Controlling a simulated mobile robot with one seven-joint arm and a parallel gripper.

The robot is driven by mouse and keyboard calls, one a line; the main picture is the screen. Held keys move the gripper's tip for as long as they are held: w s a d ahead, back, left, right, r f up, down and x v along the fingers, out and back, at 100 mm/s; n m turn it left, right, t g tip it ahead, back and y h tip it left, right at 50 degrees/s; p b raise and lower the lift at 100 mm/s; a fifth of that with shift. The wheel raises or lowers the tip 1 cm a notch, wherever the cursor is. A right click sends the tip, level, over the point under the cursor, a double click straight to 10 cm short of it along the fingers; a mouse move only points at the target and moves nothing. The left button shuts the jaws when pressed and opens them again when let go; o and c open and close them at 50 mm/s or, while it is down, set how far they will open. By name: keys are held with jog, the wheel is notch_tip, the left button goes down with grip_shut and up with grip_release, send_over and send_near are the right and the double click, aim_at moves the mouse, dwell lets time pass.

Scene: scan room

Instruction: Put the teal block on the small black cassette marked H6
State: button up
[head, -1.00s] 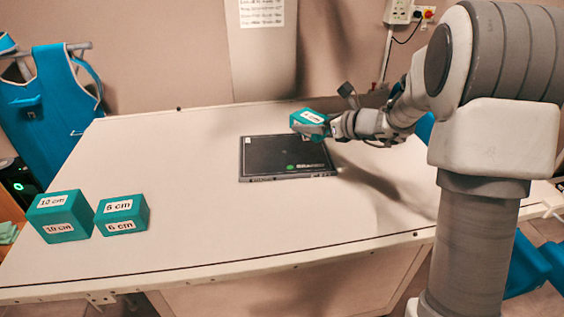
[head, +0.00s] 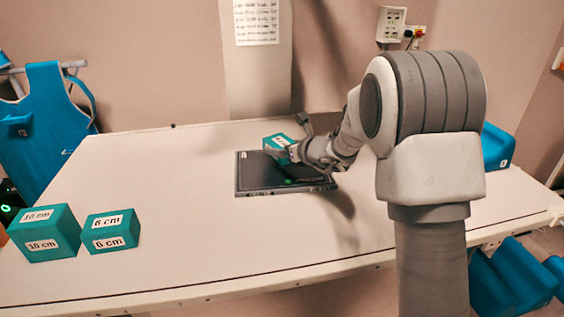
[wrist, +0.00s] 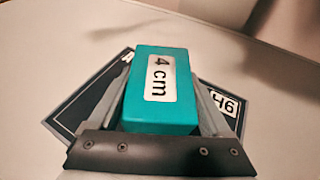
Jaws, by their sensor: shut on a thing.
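A teal block (wrist: 146,113) labelled 4 cm sits between the fingers of my gripper (wrist: 166,95), which is shut on it. The block also shows in the head view (head: 279,141), over the back part of the black cassette (head: 252,184). The cassette lies flat on the table; in the wrist view (wrist: 70,112) its H6 label shows at the right. I cannot tell whether the block touches the cassette. My gripper (head: 284,150) and wrist hide part of the cassette's right side.
Two larger teal blocks, marked 10 cm (head: 43,245) and 6 cm (head: 110,243), stand at the left of the white table (head: 150,160). The table around the cassette is clear. A blue apron (head: 48,125) hangs beyond the left edge.

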jog(key=shift+f+b, duration=0.55)
jog(key=shift+f, duration=1.3)
jog(key=shift+f, duration=0.1)
jog(key=shift+f, duration=0.15)
jog(key=o, duration=1.5)
jog(key=shift+c, duration=0.2)
